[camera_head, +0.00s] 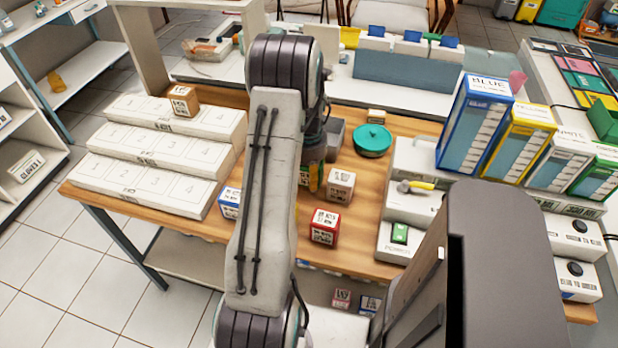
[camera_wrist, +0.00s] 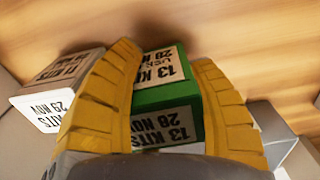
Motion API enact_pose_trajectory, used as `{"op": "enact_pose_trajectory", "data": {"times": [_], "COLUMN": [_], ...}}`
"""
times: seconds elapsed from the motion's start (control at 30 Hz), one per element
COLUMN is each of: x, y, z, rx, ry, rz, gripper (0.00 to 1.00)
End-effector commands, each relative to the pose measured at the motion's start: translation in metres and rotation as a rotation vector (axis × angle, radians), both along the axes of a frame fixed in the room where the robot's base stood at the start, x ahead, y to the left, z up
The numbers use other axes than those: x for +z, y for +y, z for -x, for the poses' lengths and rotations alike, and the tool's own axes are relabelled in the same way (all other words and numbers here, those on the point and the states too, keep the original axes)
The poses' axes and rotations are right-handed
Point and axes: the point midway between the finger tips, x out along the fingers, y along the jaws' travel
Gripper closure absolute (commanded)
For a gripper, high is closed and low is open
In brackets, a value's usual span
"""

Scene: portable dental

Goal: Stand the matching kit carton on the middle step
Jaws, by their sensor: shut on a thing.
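My gripper (camera_wrist: 165,60) is shut on a green carton (camera_wrist: 167,97) in the wrist view, one yellow finger on each side; its labels read "13 KITS" and "28 NOV". I cannot tell whether it touches the table. In the head view my arm hides most of the gripper (camera_head: 313,178) and the carton. The white three-step stand (camera_head: 150,175) is at the left of the table. Its middle step (camera_head: 163,145) has numbered spaces and no carton showing. A brown carton (camera_head: 184,102) stands on the top step. The step labels are too small to read.
Near my gripper are a white carton (camera_head: 341,185), a red carton (camera_head: 325,227) and a partly hidden blue carton (camera_head: 230,203). The white one (camera_wrist: 62,88) is left of my fingers in the wrist view. A green round lid (camera_head: 373,138) and tall coloured boxes (camera_head: 477,125) stand right.

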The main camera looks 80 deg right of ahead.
Motion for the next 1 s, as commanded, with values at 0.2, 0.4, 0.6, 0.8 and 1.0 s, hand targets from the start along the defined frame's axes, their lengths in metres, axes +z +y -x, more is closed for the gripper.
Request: {"op": "enact_pose_trajectory", "data": {"times": [0.2, 0.4, 0.6, 0.8, 1.0], "x": [-0.018, -0.019, -0.021, -0.021, -0.021], "y": [0.000, 0.000, 0.000, 0.000, 0.000], "z": [0.000, 0.000, 0.000, 0.000, 0.000], "rx": [0.000, 0.000, 0.000, 0.000, 0.000], "ry": [0.000, 0.000, 0.000, 0.000, 0.000], "rz": [-0.002, 0.000, 0.000, 0.000, 0.000], "gripper": [0.82, 0.82, 0.82, 0.34, 0.25]}}
